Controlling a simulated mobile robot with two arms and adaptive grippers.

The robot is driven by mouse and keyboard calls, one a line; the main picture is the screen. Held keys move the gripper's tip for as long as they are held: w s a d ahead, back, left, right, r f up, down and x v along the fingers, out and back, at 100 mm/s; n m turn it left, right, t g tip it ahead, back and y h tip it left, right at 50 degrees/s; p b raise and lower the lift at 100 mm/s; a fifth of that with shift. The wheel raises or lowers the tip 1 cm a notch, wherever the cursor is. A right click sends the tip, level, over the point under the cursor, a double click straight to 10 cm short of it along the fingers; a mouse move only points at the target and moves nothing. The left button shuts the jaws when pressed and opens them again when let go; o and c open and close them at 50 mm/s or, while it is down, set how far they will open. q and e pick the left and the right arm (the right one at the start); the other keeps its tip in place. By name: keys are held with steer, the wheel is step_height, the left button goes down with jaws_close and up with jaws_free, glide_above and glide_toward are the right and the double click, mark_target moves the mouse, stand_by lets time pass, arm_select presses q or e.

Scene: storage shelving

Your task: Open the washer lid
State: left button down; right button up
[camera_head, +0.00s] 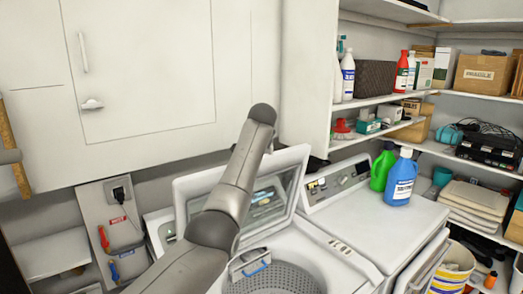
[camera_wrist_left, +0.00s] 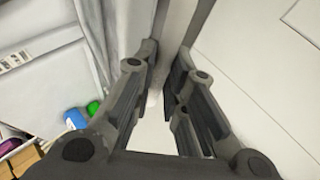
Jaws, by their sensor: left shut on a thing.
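The washer lid (camera_head: 292,162) is raised and leans back, with its window facing the open drum (camera_head: 268,280) of the white washer (camera_head: 318,252). My left arm crosses in front of the lid in the head view, and its gripper is hidden there. In the left wrist view, my left gripper (camera_wrist_left: 166,62) has its fingers close on either side of a narrow pale edge, shut on the lid. The gripped part is mostly hidden between the fingers. My right gripper is not in view.
A second white machine (camera_head: 378,225) stands right of the washer, with a green bottle (camera_head: 381,170) and a blue bottle (camera_head: 401,180) on top. A white cabinet (camera_head: 140,60) hangs above and behind the lid. Loaded shelves (camera_head: 459,147) fill the right side.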

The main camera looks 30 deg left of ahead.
arm_select(q)
steer(key=c, duration=1.9)
jaws_free()
steer(key=shift+d+f, duration=0.1)
steer(key=shift+f, duration=0.05)
steer(key=shift+o, duration=0.8)
steer(key=v, duration=1.1)
steer(key=shift+s+d+r, duration=0.15)
steer(key=shift+s+r, duration=0.1)
steer(key=shift+r, duration=0.05)
